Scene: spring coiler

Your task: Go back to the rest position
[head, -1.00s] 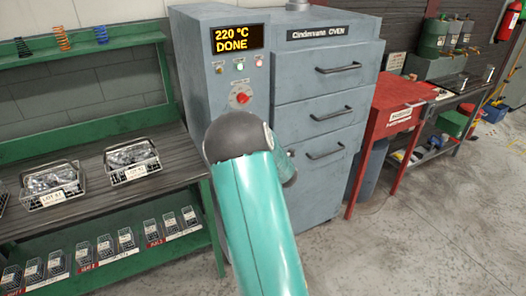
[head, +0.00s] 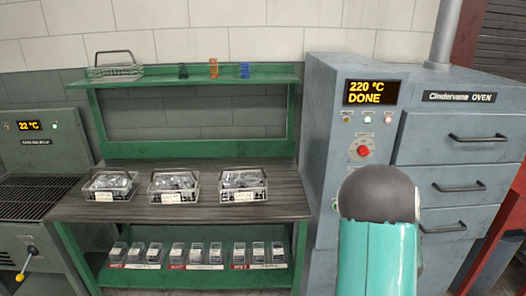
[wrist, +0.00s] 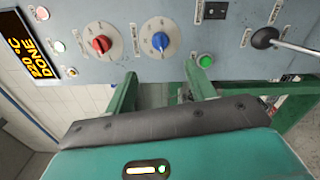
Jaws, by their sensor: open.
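My gripper (wrist: 163,72) shows in the wrist view as two green fingers held apart, with nothing seen between them. The fingers point toward the edge of the grey oven panel (wrist: 75,22); whether they touch it cannot be told. My teal arm with its dark rounded joint stands at the lower right of the head view, in front of the oven (head: 325,160). It hides the gripper in that view. The oven display (head: 371,92) reads 220 °C DONE, and the oven's drawers appear closed.
A bench (head: 140,216) left of the oven carries three wire baskets of metal parts; one is the right basket (head: 243,186). A green shelf (head: 140,80) above holds an empty wire basket (head: 113,68) and small springs. A grey machine (head: 40,150) reading 22 °C stands far left.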

